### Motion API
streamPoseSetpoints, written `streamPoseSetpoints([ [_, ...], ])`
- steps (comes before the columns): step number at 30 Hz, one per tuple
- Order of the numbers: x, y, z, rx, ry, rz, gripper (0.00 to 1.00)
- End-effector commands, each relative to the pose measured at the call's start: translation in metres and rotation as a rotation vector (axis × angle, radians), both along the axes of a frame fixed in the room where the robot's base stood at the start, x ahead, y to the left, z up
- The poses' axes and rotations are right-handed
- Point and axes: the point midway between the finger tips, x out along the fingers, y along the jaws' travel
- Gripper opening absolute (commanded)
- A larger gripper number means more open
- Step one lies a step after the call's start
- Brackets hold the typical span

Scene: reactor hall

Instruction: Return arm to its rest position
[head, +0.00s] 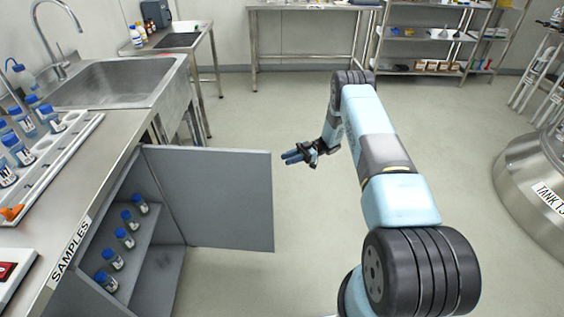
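My arm reaches forward from the lower right and bends at its far end, with my gripper (289,157) pointing left. My gripper hangs in free air just right of the open cabinet door (222,200), apart from it in the picture. It looks empty. Its fingers are small here, and I cannot tell how far apart they are.
The grey door stands open from the cabinet under the SAMPLES counter (118,135); several blue-capped bottles (125,238) line its shelf. A steel tank (540,190) stands at right. A shelf rack (435,40) and bench (300,6) stand at the back. The middle floor is clear.

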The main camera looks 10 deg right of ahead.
Motion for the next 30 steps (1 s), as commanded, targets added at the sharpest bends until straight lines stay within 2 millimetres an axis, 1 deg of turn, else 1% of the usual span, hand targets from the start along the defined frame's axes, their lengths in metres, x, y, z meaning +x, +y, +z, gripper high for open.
streamPoseSetpoints([
  [4, 0.002, -0.004, 0.000, 0.000, 0.000, 0.000, 0.29],
  [16, 0.002, -0.004, 0.000, -0.001, 0.000, 0.000, 0.29],
  [20, 0.009, -0.001, 0.009, -0.013, -0.023, -0.024, 0.29],
  [23, 0.026, 0.004, 0.029, -0.038, -0.070, -0.079, 0.29],
  [26, 0.049, 0.010, 0.058, -0.081, -0.138, -0.166, 0.29],
  [27, 0.059, 0.012, 0.072, -0.099, -0.167, -0.205, 0.29],
  [29, 0.073, 0.015, 0.091, -0.126, -0.207, -0.264, 0.29],
  [30, 0.082, 0.017, 0.105, -0.143, -0.233, -0.304, 0.29],
])
